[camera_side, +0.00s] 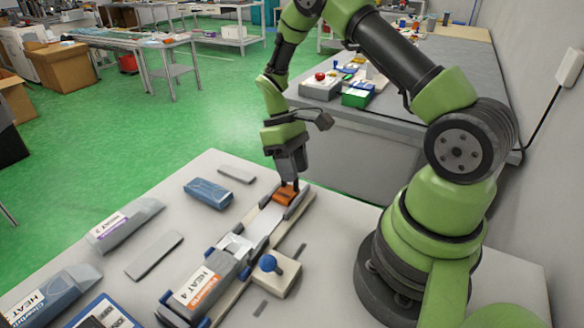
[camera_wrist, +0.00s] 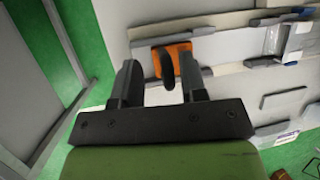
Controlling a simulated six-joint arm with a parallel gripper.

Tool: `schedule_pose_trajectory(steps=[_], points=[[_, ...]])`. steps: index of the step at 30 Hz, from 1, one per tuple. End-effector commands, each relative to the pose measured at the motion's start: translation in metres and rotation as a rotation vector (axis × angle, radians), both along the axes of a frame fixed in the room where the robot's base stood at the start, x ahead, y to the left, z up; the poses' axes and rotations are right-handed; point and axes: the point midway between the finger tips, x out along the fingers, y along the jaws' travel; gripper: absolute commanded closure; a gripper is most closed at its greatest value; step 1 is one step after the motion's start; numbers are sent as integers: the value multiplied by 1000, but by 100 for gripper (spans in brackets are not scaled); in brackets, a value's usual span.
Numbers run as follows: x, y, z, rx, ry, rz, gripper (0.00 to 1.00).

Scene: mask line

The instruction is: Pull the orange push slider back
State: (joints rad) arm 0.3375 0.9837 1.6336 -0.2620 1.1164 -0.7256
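The orange push slider (camera_side: 284,196) sits at the far end of the long mask-line track in the side view. In the wrist view the orange slider (camera_wrist: 180,50) carries a dark upright handle (camera_wrist: 167,68). My gripper (camera_side: 289,180) points down just over the slider in the side view. In the wrist view my gripper (camera_wrist: 160,68) has its two fingers spread apart, with the handle showing between them and gaps on both sides. Whether the fingertips reach down beside the handle is hard to tell.
A blue-knobbed block (camera_side: 275,280) stands right of the track. A label reading HEAT 4 (camera_side: 203,285) marks the track's near end. Blue packs (camera_side: 208,193) and flat grey plates (camera_side: 155,256) lie to the left. The table's far edge is close behind the slider.

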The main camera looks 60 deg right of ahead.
Motion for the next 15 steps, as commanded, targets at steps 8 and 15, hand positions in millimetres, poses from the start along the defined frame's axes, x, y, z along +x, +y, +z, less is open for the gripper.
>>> schedule_pose_trajectory(steps=[8,15], points=[[0,1,1,3,3,1,61],[14,-5,31,0,-2,1,61]])
